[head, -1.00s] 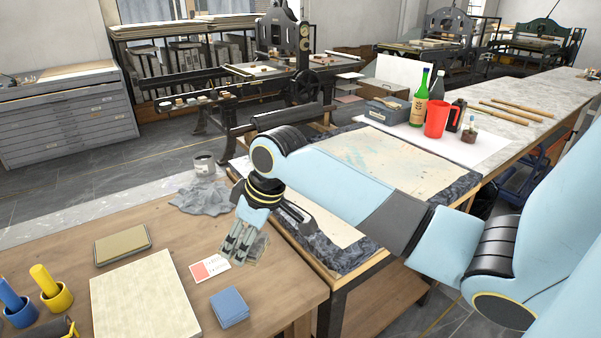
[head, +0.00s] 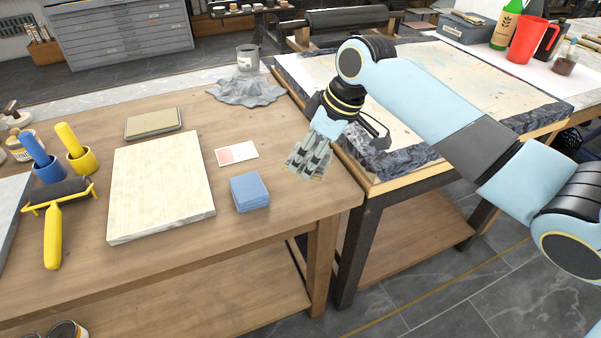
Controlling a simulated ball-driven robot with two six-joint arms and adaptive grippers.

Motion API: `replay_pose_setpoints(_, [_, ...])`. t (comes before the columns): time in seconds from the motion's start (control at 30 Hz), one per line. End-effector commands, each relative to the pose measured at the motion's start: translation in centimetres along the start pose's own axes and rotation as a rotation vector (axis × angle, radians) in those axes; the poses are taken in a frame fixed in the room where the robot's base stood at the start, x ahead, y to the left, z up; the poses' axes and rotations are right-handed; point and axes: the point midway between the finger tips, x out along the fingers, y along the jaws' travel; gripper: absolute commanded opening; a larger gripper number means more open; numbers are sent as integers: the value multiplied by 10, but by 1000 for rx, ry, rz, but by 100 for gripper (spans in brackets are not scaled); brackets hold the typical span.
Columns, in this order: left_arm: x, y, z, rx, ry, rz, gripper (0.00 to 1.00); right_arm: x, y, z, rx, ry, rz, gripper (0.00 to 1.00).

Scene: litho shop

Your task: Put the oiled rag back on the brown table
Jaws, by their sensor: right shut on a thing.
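The brown table (head: 270,240) is a wooden workbench with a lower shelf, filling the left and middle of the head view. My right gripper (head: 303,165) points down over its right end, near the corner beside the stone-topped press table. It is shut on a flat, grey-olive piece, which I take for the oiled rag (head: 322,168). The fingers hide most of the rag, and I cannot tell whether it touches the tabletop. My left gripper is not in view.
A blue stack (head: 249,191), a red-and-white card (head: 237,153) and a pale board (head: 160,188) lie left of the gripper. A crumpled grey cloth (head: 243,92) lies behind, by a tin (head: 247,58). Bare wood shows between the blue stack and the right edge.

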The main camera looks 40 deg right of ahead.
Motion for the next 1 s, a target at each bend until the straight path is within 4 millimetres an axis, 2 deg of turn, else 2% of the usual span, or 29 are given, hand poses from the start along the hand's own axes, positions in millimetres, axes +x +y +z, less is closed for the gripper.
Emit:
replay_pose_setpoints(0.1, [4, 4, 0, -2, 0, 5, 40, 18, 5, -12, 1, 1, 0, 31])
replay_pose_setpoints(0.2, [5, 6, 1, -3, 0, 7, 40, 23, 7, -16, 1, 0, 0, 31])
replay_pose_setpoints(0.33, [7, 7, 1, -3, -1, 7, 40, 33, 7, -13, 0, -2, -1, 31])
replay_pose_setpoints(0.53, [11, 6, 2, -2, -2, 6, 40, 60, 7, -2, 0, -3, 0, 31])
replay_pose_setpoints(0.9, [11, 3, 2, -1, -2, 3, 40, 64, 7, 0, 0, -1, 1, 31])
replay_pose_setpoints(0.93, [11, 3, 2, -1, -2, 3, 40, 63, 8, 0, 0, -1, 1, 65])
replay_pose_setpoints(1.0, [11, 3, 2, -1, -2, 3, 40, 63, 7, 0, 0, -1, 1, 74])
